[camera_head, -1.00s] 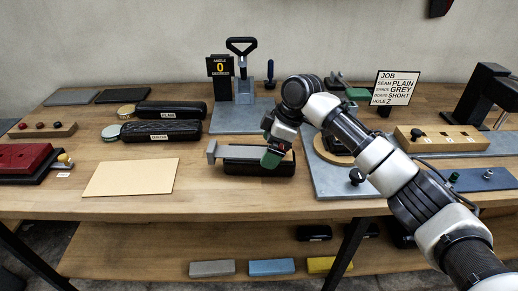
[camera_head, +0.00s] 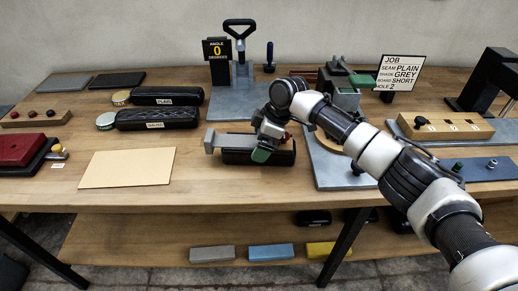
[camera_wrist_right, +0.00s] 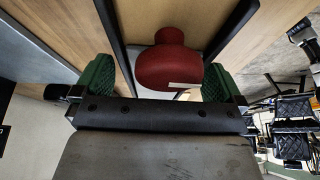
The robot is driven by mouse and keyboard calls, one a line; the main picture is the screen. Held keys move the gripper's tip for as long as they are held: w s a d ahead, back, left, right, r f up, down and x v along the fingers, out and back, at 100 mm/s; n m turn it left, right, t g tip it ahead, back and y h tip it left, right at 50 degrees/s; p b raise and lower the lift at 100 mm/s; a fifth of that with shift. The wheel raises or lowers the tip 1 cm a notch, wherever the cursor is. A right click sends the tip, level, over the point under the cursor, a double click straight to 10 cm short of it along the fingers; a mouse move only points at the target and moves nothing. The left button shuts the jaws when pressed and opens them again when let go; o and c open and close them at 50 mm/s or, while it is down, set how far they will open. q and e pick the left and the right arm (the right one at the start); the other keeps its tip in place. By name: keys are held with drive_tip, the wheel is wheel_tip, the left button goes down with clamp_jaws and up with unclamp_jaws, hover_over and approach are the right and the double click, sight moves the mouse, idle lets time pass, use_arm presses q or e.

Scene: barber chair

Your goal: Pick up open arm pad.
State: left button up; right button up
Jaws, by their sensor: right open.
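A black padded block with a grey metal bar along its top (camera_head: 228,140) lies at the middle of the bench's front; I take it for the open arm pad. My right gripper (camera_head: 266,148) is over its right part and covers some of it. In the right wrist view my right gripper (camera_wrist_right: 157,85) is open, its green fingertips wide apart. A rounded red knob with a pale strip (camera_wrist_right: 172,62) shows between them, not visibly gripped. Whether the fingers touch the pad cannot be told. My left gripper is not in view.
Two black rolls, labelled PLAIN (camera_head: 165,95) and another (camera_head: 157,117), lie at the left. A tan board (camera_head: 127,168) lies in front of them. A grey plate (camera_head: 335,165) lies right of the pad, under my arm. An upright press (camera_head: 240,65) stands behind.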

sight(255, 144)
drive_tip(key=shift+x, duration=0.75)
drive_tip(key=shift+r, duration=0.1)
drive_tip(key=c, duration=1.4)
drive_tip(key=shift+w+r, duration=0.1)
drive_tip(key=shift+r, duration=0.5)
drive_tip(key=v, duration=0.3)
drive_tip(key=shift+a+r, duration=0.2)
drive_tip(key=shift+r, duration=0.05)
drive_tip(key=s+d+r+b, duration=0.1)
drive_tip(key=s+d+r, duration=0.5)
drive_tip(key=d, duration=0.3)
drive_tip(key=shift+s+r, duration=0.15)
drive_tip(key=shift+r, duration=0.1)
